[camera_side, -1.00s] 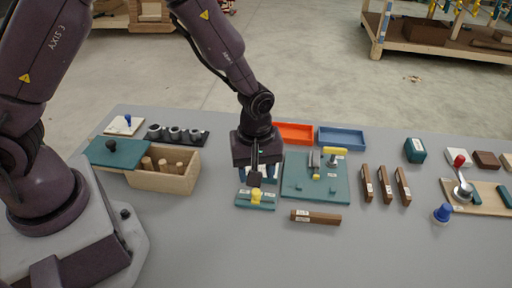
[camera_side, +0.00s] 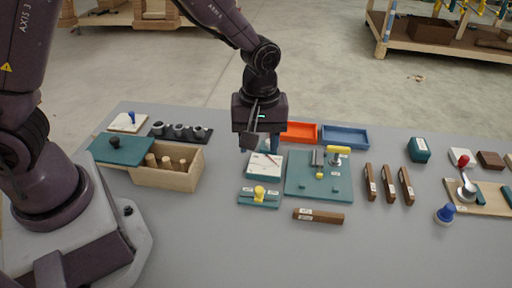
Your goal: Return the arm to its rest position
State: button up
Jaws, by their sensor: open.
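My gripper (camera_side: 262,143) hangs from the arm above the middle of the grey table (camera_side: 210,235), pointing down. Its jaws are open, and I see nothing held between them. A white block (camera_side: 264,166) with a dark line on top sits below it, apart from the fingers. A teal plate with a yellow knob (camera_side: 260,195) lies just in front of the white block. My arm comes in from the upper left.
A teal board with a yellow-handled clamp (camera_side: 320,176) lies right of the gripper. Orange (camera_side: 299,132) and blue (camera_side: 345,137) trays lie behind. A wooden box of pegs (camera_side: 170,177) with a teal lid (camera_side: 122,150) stands left. Brown bars (camera_side: 318,216) lie in front and right.

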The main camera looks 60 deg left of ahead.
jog(key=s+a+r+m+t, duration=0.3)
jog(key=s+a+r+m, duration=0.1)
jog(key=s+r, duration=0.4)
jog(key=s+a+r+m+t, duration=0.2)
jog(key=s+a+r+m, duration=0.2)
jog(key=s+r+m, duration=0.3)
notch_tip(320, 180, up, 4)
jog(key=shift+s+a+f+t, duration=0.1)
jog(key=shift+s+a+t, duration=0.1)
jog(key=shift+s+t, duration=0.3)
jog(key=shift+c, duration=0.2)
dwell(1.9)
